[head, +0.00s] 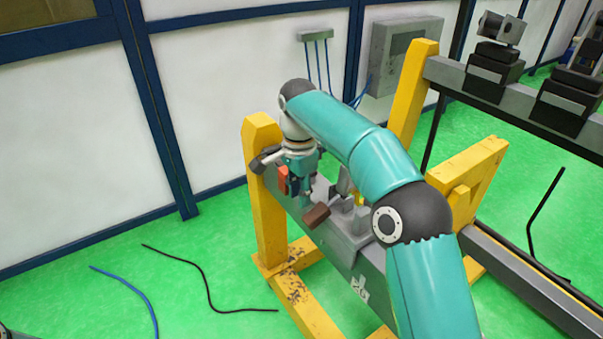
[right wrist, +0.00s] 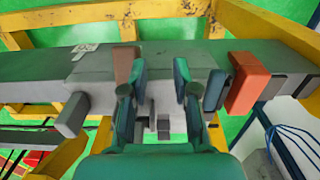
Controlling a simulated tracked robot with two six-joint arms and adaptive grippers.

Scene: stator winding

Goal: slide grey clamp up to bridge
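My right gripper (head: 303,184) reaches down onto a grey beam (head: 345,256) lying across yellow stands. In the right wrist view its two teal fingers (right wrist: 160,92) stand apart, with grey block-like parts (right wrist: 160,105) beneath and between them. One of these may be the grey clamp; I cannot tell whether a finger touches it. An orange-red block (head: 283,179) sits beside the gripper, and a brown block (head: 316,215) sits on its other side. Grey upright parts (head: 347,212) stand on the beam farther right. Which part is the bridge is unclear. My left gripper is not visible.
Yellow stands (head: 264,205) hold the beam's ends. Behind are a white wall and a grey wall box (head: 400,55) with blue cables. At the right, a dark rail (head: 445,75) carries black devices. Loose cables lie on the green floor at the left, which is otherwise clear.

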